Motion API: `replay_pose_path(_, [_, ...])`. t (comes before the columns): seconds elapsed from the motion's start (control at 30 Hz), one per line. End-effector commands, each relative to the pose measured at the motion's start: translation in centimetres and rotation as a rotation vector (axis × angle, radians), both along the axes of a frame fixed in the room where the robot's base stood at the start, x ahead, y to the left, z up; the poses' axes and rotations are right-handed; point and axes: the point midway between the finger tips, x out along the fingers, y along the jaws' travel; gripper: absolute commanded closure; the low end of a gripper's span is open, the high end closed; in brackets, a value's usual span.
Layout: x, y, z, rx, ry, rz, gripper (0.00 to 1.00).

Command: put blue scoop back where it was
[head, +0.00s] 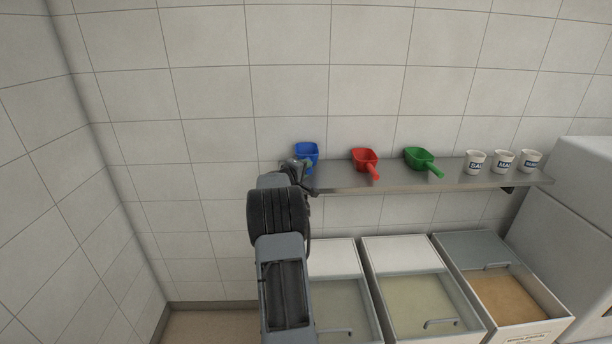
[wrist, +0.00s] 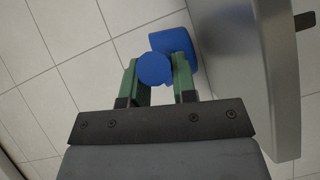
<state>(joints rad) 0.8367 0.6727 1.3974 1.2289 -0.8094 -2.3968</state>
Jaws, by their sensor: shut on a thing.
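The blue scoop (head: 307,152) is at the left end of the steel wall shelf (head: 400,176) in the head view. My gripper (head: 300,166) is at that end, in front of the scoop and partly hiding it. In the wrist view my gripper (wrist: 158,75) is shut on the blue scoop (wrist: 175,45), with its green fingers on both sides of the round blue handle end. The shelf (wrist: 245,60) is close on the right in that view. I cannot tell whether the scoop touches the shelf.
A red scoop (head: 366,160) and a green scoop (head: 421,160) lie on the shelf to the right. Several white labelled cups, one of them the left cup (head: 475,162), stand at its right end. Below are bins, including an open-looking one (head: 505,297). Bare wall lies left.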

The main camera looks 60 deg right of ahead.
Motion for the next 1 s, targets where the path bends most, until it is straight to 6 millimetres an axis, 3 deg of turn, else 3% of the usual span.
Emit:
replay_pose_path(0.2, [-0.2, -0.1, -2.4, 0.0, 0.0, -0.003, 1.0])
replay_pose_path(0.63, [-0.2, -0.1, -2.9, 0.0, 0.001, -0.002, 1.0])
replay_pose_path(0.67, [-0.2, -0.1, -2.9, 0.0, 0.001, -0.002, 0.72])
replay_pose_path(0.9, [-0.2, -0.1, -2.9, 0.0, 0.0, -0.003, 0.49])
replay_pose_path(1.0, [-0.2, -0.1, -2.9, 0.0, 0.0, -0.003, 0.49])
